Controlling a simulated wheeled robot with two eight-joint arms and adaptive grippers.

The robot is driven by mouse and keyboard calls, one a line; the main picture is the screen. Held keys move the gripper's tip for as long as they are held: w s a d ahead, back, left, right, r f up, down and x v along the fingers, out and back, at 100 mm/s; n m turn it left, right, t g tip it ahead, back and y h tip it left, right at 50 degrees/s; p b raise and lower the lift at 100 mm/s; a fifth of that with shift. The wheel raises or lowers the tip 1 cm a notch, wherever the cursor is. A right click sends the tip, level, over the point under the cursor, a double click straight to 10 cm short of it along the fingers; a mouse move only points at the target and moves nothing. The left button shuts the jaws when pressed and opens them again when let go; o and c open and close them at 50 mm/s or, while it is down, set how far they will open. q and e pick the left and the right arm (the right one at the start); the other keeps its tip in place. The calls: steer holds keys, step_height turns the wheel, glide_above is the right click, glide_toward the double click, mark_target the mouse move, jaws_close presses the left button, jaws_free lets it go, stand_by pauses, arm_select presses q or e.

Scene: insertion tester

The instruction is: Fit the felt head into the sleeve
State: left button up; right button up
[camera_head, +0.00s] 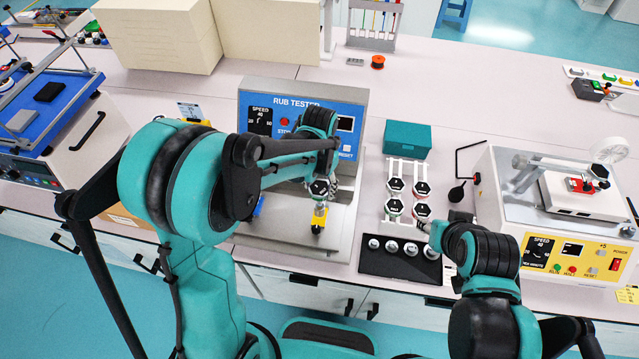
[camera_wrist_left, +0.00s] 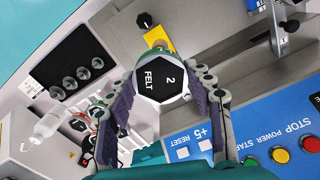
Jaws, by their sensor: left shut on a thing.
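The felt head (camera_wrist_left: 163,80) is a black hexagonal cap marked "2 FELT" with a pale rim. My left gripper (camera_head: 322,190) is shut on it, with the fingers on opposite sides in the left wrist view. It is above the bed of the blue-panelled rub tester (camera_head: 258,98). A yellow part (camera_head: 319,222), possibly the sleeve, stands just in front of the held head in the head view. It also shows behind the head in the left wrist view (camera_wrist_left: 156,38). The head's underside is hidden. My right gripper (camera_head: 428,228) is beside the white rack; its fingers are too small to read.
The white rack (camera_head: 406,172) holds several hexagonal heads. A black tray (camera_head: 378,266) with several silver round pieces lies in front of it. A teal box (camera_head: 407,137) stands behind. A yellow-panelled machine (camera_head: 566,262) stands at right. The table behind the testers has free room.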

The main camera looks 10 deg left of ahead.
arm_select(q)
steer(key=shift+f+b, duration=2.9)
steer(key=shift+f, duration=0.65)
steer(key=shift+f, duration=0.15)
steer(key=o, duration=1.1)
steer(key=shift+r+p, duration=1.9)
steer(key=shift+r, duration=1.15)
